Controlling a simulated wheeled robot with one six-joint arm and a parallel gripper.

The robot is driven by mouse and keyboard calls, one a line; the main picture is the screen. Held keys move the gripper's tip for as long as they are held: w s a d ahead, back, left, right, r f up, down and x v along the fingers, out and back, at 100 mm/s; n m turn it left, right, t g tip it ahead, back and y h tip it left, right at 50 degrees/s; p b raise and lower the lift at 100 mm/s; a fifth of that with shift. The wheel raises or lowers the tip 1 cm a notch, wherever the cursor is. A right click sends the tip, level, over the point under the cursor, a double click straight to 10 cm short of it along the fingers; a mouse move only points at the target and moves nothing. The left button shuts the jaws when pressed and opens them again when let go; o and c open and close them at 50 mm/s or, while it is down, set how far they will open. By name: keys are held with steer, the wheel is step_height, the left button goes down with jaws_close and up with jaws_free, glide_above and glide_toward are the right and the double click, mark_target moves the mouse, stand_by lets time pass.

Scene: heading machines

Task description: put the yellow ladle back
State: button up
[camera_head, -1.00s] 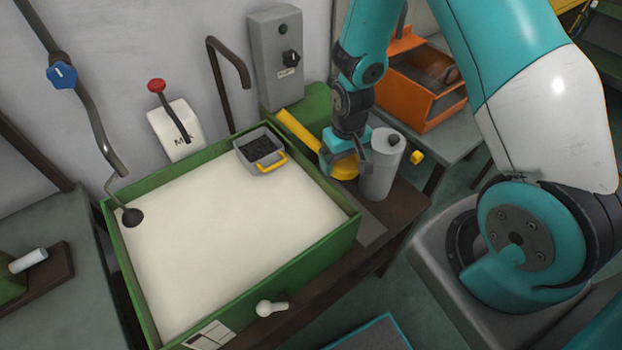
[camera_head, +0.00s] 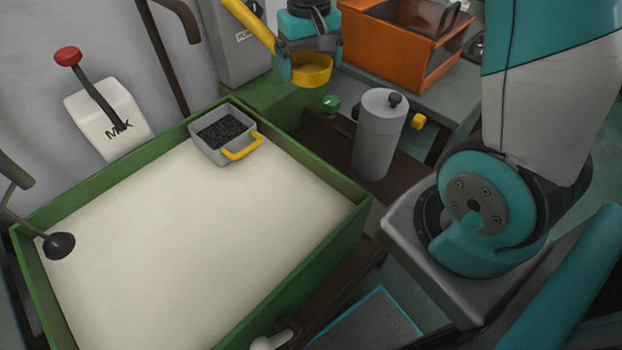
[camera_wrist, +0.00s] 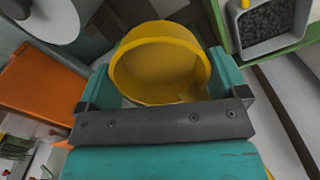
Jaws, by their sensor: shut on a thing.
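The yellow ladle (camera_head: 312,68) is in my gripper (camera_head: 309,78) in the head view, raised above the floor area behind the grey canister. Its yellow handle (camera_head: 248,24) points up and to the left, past the grey control box. In the wrist view the ladle's round yellow bowl (camera_wrist: 160,62) sits between the teal fingers of my gripper (camera_wrist: 163,85), which are shut on it. The bowl looks empty. The far side of the handle is hidden in the wrist view.
A green-rimmed tank (camera_head: 362,212) of pale liquid fills the left. A grey bin (camera_head: 213,152) with dark granules and a yellow handle stands at its back corner. A grey canister (camera_head: 378,145) stands right of the tank. An orange box (camera_head: 372,52) lies behind.

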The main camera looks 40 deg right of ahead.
step_height(320, 180, down, 20)
steer(key=shift+r, duration=0.15)
steer(key=shift+s, duration=0.1)
stand_by(0.3)
steer(key=shift+f, duration=0.6)
steer(key=o, duration=0.5)
steer(key=shift+r, duration=0.1)
